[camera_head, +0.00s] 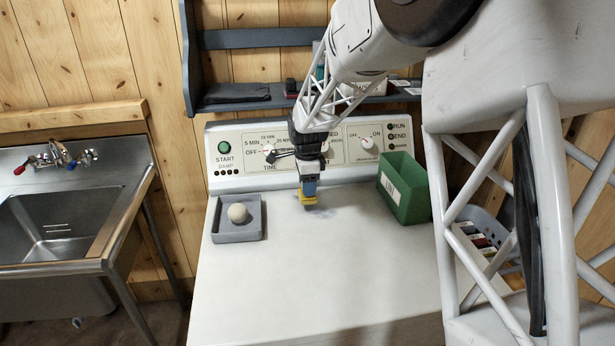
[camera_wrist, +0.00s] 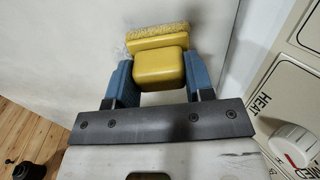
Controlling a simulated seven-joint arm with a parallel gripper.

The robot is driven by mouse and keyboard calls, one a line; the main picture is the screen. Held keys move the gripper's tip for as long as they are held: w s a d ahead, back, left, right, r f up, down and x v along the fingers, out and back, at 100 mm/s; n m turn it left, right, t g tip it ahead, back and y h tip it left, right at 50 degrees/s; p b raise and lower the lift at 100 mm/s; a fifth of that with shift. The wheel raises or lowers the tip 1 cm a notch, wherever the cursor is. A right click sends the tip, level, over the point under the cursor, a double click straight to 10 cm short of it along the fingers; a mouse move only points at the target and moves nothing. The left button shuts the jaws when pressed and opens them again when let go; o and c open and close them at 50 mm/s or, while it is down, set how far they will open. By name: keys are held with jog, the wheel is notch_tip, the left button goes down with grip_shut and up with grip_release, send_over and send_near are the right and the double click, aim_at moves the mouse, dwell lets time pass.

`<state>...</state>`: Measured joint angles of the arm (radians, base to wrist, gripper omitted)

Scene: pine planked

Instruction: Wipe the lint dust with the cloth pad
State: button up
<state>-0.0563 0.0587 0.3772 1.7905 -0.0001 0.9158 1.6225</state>
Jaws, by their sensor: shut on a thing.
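The cloth pad (camera_head: 306,200) is a yellow block with a rough, paler yellow face, over the middle rear of the white dryer top. It also shows in the wrist view (camera_wrist: 160,68). My gripper (camera_head: 309,187) points down, with its blue fingers shut on the pad's yellow grip from both sides. The lint dust (camera_head: 336,212) is a faint grey smudge on the white top, around and beside the pad. The pad and fingers hide part of it. The pad is at or just above the surface; I cannot tell whether it touches.
A grey tray (camera_head: 222,237) with a pale ball (camera_head: 237,212) stands to the left. A green lint bin (camera_head: 408,195) stands to the right. The control panel (camera_head: 228,152) with knobs rises behind. The front of the white top (camera_head: 310,285) is clear.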

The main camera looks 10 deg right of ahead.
notch_tip(320, 180, down, 2)
jog(key=shift+s, duration=0.35)
jog(key=shift+c, duration=0.3)
jog(key=shift+s+f, duration=0.15)
jog(key=shift+s, duration=0.6)
jog(key=shift+s+f, duration=0.1)
jog(key=shift+s, duration=2.9)
jog(key=shift+w+d, duration=0.2)
jog(key=shift+d, duration=0.95)
jog(key=shift+w+r, duration=0.1)
jog(key=shift+w, duration=3.7)
jog(key=shift+w+d, duration=0.15)
jog(key=shift+d, duration=0.8)
jog(key=shift+s+f, duration=0.2)
jog(key=shift+s, duration=3.95)
notch_tip(320, 180, up, 8)
jog(key=shift+r, duration=0.25)
